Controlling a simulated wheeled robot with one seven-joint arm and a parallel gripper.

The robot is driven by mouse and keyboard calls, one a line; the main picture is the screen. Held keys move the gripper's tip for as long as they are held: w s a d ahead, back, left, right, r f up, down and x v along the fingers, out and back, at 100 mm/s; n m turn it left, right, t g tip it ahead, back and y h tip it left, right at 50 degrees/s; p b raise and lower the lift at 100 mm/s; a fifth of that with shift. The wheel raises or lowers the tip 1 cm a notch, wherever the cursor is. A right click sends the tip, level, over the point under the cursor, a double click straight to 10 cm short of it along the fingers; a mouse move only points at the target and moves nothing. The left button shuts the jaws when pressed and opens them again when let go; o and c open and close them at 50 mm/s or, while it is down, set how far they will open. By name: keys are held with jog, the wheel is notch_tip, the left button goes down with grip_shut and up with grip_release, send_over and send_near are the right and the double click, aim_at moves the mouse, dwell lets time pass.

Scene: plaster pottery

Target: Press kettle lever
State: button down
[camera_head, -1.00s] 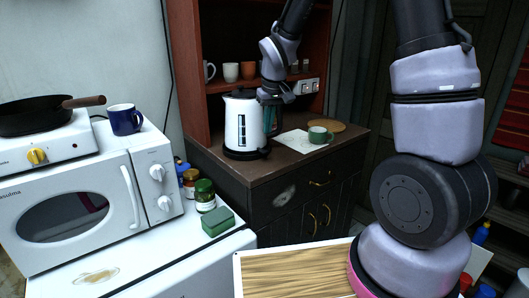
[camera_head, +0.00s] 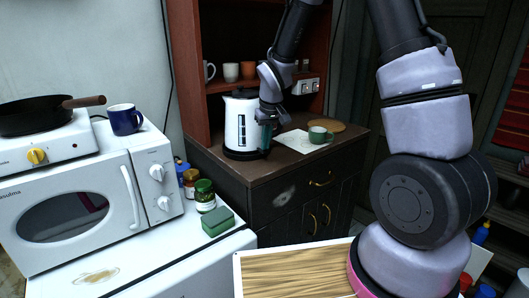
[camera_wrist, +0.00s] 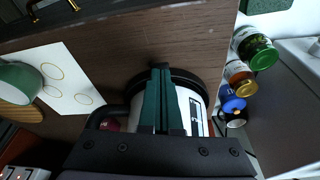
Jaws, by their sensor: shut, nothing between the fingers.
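The white and black kettle (camera_head: 237,124) stands upright on the dark counter, on its black base. In the wrist view the kettle (camera_wrist: 193,108) lies behind my fingers, with its black handle to the left. My gripper (camera_head: 266,138) is shut and empty, with its green fingers low at the kettle's right side, the handle side. In the wrist view my gripper (camera_wrist: 157,75) shows the fingers together, pointing toward the kettle's base. I cannot tell whether they touch the kettle or base.
A green mug (camera_head: 319,135) and a white sheet (camera_head: 292,143) lie right of the kettle on the counter (camera_head: 262,172). Shelves with cups (camera_head: 231,72) stand behind. A microwave (camera_head: 75,200), jars (camera_head: 205,196) and a green sponge (camera_head: 218,222) are at the left.

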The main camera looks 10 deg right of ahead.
jog(key=shift+f, duration=0.2)
jog(key=shift+x, duration=0.85)
jog(key=shift+s+d+r, duration=0.15)
jog(key=shift+s+r, duration=0.05)
jog(key=shift+s, duration=0.35)
jog(key=shift+s+d+r, duration=0.2)
jog(key=shift+s, duration=0.35)
jog(key=shift+s+d+r, duration=0.15)
jog(key=shift+s+r, duration=0.05)
jog(key=shift+s, duration=0.35)
jog(key=v, duration=1)
jog(key=shift+r, duration=0.3)
jog(key=shift+s, duration=0.1)
